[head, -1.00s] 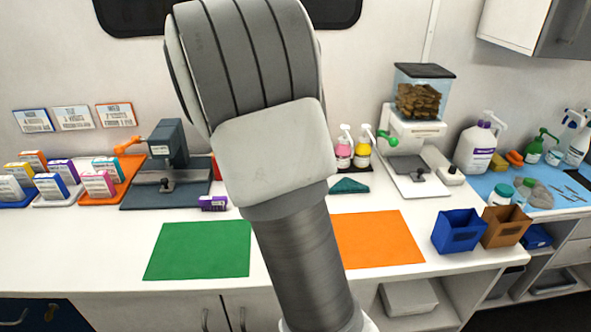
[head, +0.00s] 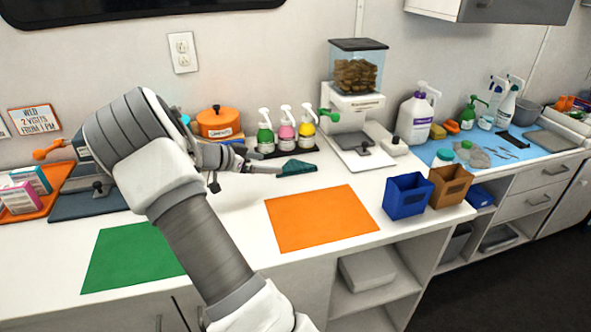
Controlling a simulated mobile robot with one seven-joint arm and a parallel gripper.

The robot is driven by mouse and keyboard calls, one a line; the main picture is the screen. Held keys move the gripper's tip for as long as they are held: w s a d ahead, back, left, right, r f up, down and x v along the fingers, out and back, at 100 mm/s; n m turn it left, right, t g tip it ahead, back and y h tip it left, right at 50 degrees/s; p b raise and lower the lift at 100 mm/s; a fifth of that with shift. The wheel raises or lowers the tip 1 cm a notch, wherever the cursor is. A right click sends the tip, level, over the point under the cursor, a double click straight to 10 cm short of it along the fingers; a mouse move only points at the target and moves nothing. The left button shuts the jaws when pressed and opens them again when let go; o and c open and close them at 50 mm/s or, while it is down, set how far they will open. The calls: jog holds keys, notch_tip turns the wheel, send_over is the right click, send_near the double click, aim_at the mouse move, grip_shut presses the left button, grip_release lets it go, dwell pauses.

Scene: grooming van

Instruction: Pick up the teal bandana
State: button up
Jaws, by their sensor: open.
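The teal bandana (head: 298,168) is a small dark teal folded piece on the white counter, just in front of the pump bottles, in the head view. My gripper (head: 279,170) is low over the counter at the bandana's left end, its fingers pointing right toward it. The jaws are open. The fingertips overlap the bandana's left tip in the picture; I cannot tell whether they touch it or are around it.
A rack of pump bottles (head: 285,137) stands behind the bandana, with an orange pot (head: 218,122) to its left. A treat dispenser (head: 358,135) is to the right. An orange mat (head: 322,217) and a green mat (head: 128,258) lie bare in front. Blue (head: 407,197) and brown bins (head: 449,186) stand right.

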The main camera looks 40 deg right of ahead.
aim_at(294, 166)
jog(key=x, duration=0.4)
jog(key=shift+s+d+f, duration=0.1)
jog(key=shift+d+f, duration=0.1)
jog(key=shift+d, duration=0.15)
jog(key=shift+x, duration=2.65)
jog(key=shift+s+r, duration=0.1)
jog(key=shift+r, duration=0.05)
jog(key=c, duration=1.1)
jog(key=shift+c, duration=0.2)
jog(key=shift+s+r, duration=0.2)
jog(key=shift+r, duration=0.25)
notch_tip(294, 166, up, 7)
jog(key=shift+a+f, duration=0.1)
jog(key=shift+f, duration=0.05)
jog(key=s+a+b, duration=0.1)
jog(key=s+a, duration=0.2)
jog(key=s, duration=0.2)
jog(key=s+a, duration=0.3)
jog(key=s, duration=0.3)
jog(key=s+a+b, duration=0.1)
jog(key=s+a, duration=0.2)
jog(key=s, duration=0.3)
jog(key=shift+s+a+f+b, duration=0.1)
jog(key=shift+a+f+b, duration=0.05)
jog(key=shift+f+b, duration=0.15)
